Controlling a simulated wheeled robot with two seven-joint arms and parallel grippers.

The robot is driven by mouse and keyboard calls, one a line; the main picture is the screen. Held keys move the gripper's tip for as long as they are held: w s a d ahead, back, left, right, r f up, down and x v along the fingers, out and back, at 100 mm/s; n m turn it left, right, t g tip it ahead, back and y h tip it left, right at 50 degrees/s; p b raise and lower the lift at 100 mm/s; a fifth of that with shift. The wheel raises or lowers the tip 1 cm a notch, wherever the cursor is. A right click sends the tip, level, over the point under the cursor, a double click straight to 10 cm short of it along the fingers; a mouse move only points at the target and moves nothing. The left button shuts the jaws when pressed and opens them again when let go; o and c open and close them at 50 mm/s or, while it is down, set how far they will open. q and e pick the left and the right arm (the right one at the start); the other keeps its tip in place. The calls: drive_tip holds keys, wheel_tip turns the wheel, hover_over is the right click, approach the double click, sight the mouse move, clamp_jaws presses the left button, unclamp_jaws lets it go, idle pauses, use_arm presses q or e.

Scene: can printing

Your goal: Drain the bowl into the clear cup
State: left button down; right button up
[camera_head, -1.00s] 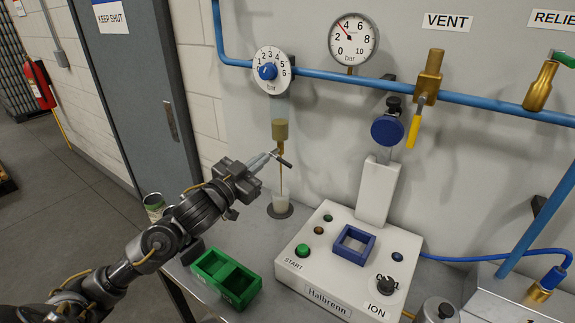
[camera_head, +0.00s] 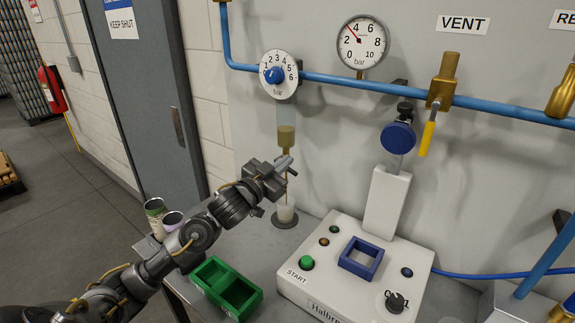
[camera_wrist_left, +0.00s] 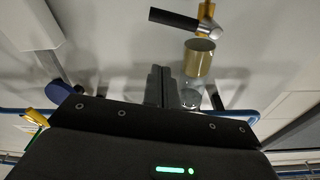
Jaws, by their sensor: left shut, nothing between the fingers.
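The clear bowl (camera_head: 287,113) hangs below the regulator dial, its lower part tan. It also shows in the left wrist view (camera_wrist_left: 190,98), with the gold-tan part (camera_wrist_left: 200,60) and a drain lever with a black grip (camera_wrist_left: 172,18). The clear cup (camera_head: 285,214) stands upright below the bowl on a dark round base, with pale contents low in it. My left gripper (camera_head: 284,163) is shut and empty, its tips in front of the drain below the bowl. It partly hides the drain and lever in the head view. My right gripper is not in view.
A green tray (camera_head: 228,284) and two cans (camera_head: 155,211) are near the bench's left edge. The white printing machine (camera_head: 345,265) with a blue frame (camera_head: 361,257) stands right of the cup. A blue pipe (camera_head: 350,81) runs above, with a yellow-handled vent valve (camera_head: 440,82).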

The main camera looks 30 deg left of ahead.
use_arm(q)
drive_tip(key=w+f+p, duration=0.2)
drive_tip(key=f, duration=0.1)
drive_tip(key=shift+w+a+f, duration=0.15)
drive_tip(key=shift+w+a, duration=0.05)
drive_tip(key=shift+w, duration=0.2)
idle(0.4)
